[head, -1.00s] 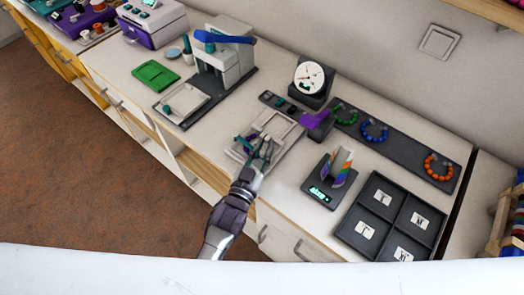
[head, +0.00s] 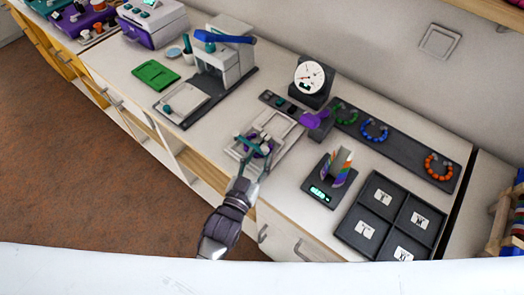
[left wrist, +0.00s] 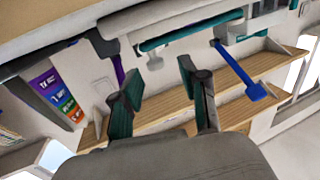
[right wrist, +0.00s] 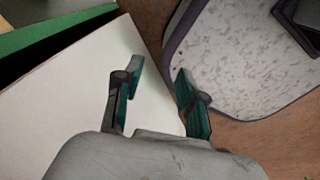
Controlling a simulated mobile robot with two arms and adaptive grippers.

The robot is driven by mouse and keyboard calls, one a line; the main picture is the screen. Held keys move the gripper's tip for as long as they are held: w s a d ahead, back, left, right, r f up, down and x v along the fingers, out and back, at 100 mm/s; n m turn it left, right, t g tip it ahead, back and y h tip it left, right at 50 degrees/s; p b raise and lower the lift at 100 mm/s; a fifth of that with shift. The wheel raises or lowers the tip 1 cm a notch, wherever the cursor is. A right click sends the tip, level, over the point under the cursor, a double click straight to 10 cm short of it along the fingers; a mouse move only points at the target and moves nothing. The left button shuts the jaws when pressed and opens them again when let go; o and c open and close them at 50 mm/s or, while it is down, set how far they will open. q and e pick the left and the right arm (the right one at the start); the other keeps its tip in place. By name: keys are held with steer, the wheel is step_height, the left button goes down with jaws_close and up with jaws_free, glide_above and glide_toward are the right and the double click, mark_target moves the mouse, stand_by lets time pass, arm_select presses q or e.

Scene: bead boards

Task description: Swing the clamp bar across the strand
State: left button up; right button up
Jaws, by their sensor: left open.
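A light grey bead board (head: 285,131) lies near the middle of the bench, with a small purple part (head: 262,148) in it. My left gripper (head: 254,152) is over the board's near left end, with its fingers apart. In the left wrist view its fingers (left wrist: 160,80) are open and empty. A teal bar (left wrist: 190,32) runs across a pale frame beyond them; I cannot tell whether this is the clamp bar. The strand cannot be made out behind my fingers. My right gripper (right wrist: 158,82) is open and empty in the right wrist view and out of the head view.
A press with a blue lever (head: 224,37) stands behind left, near a green tray (head: 154,75). A dial gauge (head: 309,78), a purple-handled part (head: 315,119), a scale (head: 320,192), a dark compartment tray (head: 390,213) and a rack with bead bracelets (head: 400,148) stand to the right.

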arm_select(q)
steer(key=v, duration=0.9)
steer(key=shift+s+a, duration=0.1)
steer(key=s+a+f+g+y, duration=0.1)
steer(key=s+a+f+g, duration=0.1)
steer(key=f, duration=0.7)
steer(key=s+a+f+g+y, duration=0.1)
steer(key=s+a+f+g, duration=0.15)
steer(key=f, duration=0.55)
steer(key=s+a+f+g+y, duration=0.1)
steer(key=s+f+g, duration=0.1)
steer(key=f, duration=0.7)
steer(key=s+a+f+n+g+y, duration=0.1)
steer(key=s+a+f+g, duration=0.3)
steer(key=s, duration=0.7)
steer(key=s+a+f+g+y, duration=0.2)
steer(key=s+a+f+g, duration=0.3)
steer(key=s+a+f, duration=0.3)
steer(key=s+f, duration=0.4)
steer(key=f, duration=0.1)
steer(key=shift+s+a+f+n, duration=0.2)
steer(key=shift+a+f+n, duration=0.05)
steer(key=shift+a+n, duration=0.15)
